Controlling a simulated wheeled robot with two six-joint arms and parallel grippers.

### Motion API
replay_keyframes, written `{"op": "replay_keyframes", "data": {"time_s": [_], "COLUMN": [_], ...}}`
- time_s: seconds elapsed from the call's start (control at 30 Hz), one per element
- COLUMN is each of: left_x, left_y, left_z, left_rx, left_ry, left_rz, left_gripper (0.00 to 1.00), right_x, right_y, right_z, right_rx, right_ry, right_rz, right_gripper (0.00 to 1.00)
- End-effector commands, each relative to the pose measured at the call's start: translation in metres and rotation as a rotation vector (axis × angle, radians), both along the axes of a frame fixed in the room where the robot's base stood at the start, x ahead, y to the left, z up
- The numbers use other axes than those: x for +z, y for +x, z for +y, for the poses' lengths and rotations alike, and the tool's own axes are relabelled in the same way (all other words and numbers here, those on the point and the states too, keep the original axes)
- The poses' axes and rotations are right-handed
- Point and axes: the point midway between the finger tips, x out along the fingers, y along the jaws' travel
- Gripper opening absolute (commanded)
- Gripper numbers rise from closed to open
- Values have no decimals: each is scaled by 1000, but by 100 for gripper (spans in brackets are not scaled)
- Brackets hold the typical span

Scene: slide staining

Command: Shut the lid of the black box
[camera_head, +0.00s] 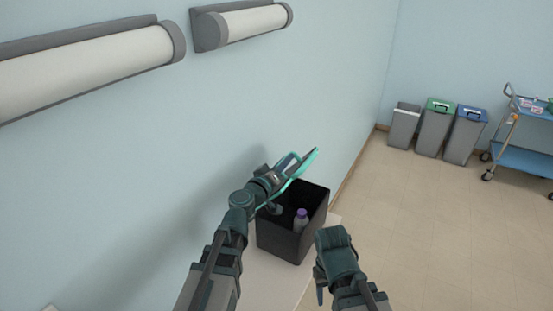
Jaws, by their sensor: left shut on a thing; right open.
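The black box (281,240) stands on a pale surface beside the wall, and its top is open. A bottle with a purple cap (301,219) is inside it. My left gripper (292,166) is above the box's back left rim, shut on a thin teal-edged piece (309,159) that tilts up to the right. I cannot tell whether this piece is the lid; no other lid shows clearly. My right gripper (319,284) is open and empty, right of the box and lower in the picture, apart from it.
The pale table (262,279) ends just right of the box. The blue wall is close on the left, with two lamps (245,22) high up. Several bins (437,127) and a blue trolley (525,158) stand far off at the right, across free floor.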

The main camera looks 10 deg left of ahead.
Motion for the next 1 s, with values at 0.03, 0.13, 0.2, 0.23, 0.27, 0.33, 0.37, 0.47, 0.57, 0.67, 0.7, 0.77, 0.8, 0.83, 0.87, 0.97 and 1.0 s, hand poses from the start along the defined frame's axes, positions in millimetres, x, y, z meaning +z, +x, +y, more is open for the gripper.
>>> {"op": "replay_keyframes", "data": {"time_s": [0.03, 0.13, 0.2, 0.23, 0.27, 0.33, 0.37, 0.47, 0.57, 0.67, 0.7, 0.77, 0.8, 0.83, 0.87, 0.97, 1.0], "left_x": [-4, -7, -9, -9, -10, -11, -11, -12, -12, -12, -12, -12, -12, -12, -12, -12, -12], "left_y": [-3, -5, -7, -7, -7, -8, -8, -9, -9, -9, -9, -9, -9, -9, -9, -9, -9], "left_z": [-4, -10, -14, -16, -17, -19, -20, -22, -23, -23, -23, -23, -23, -23, -23, -23, -23], "left_rx": [2, 2, 2, 4, 4, 4, 4, 5, 5, 5, 5, 5, 5, 4, 4, 4, 4], "left_ry": [29, 68, 65, 65, 65, 64, 63, 62, 62, 62, 62, 62, 61, 60, 60, 60, 60], "left_rz": [-10, -24, -23, -23, -23, -23, -22, -21, -21, -21, -21, -21, -21, -21, -21, -21, -21], "left_gripper": [0, 0, 0, 0, 0, 0, 0, 0, 0, 0, 0, 0, 0, 0, 0, 28, 35], "right_x": [-4, -7, -9, -9, -10, -11, -11, -12, -12, -12, -12, -11, -11, -11, -11, -11, -11], "right_y": [0, 0, 0, 0, 0, 0, 0, 0, 0, 0, 0, 0, 0, 0, 0, 0, 0], "right_z": [0, 0, 0, 0, 0, 0, 0, 0, 0, 0, 0, 0, 0, 0, 0, 0, 0], "right_rx": [0, 0, 0, 0, 0, 0, 0, 0, 0, 0, 0, 0, 0, 0, 0, 0, 0], "right_ry": [0, 0, 0, 0, 0, 0, 0, 0, 0, 0, 0, 0, 0, 0, 0, 0, 0], "right_rz": [0, 0, 0, 0, 0, 0, 0, 0, 0, 0, 0, 0, 0, 0, 0, 0, 0], "right_gripper": [50, 50, 50, 50, 50, 50, 50, 50, 50, 50, 50, 50, 50, 50, 50, 50, 50]}}
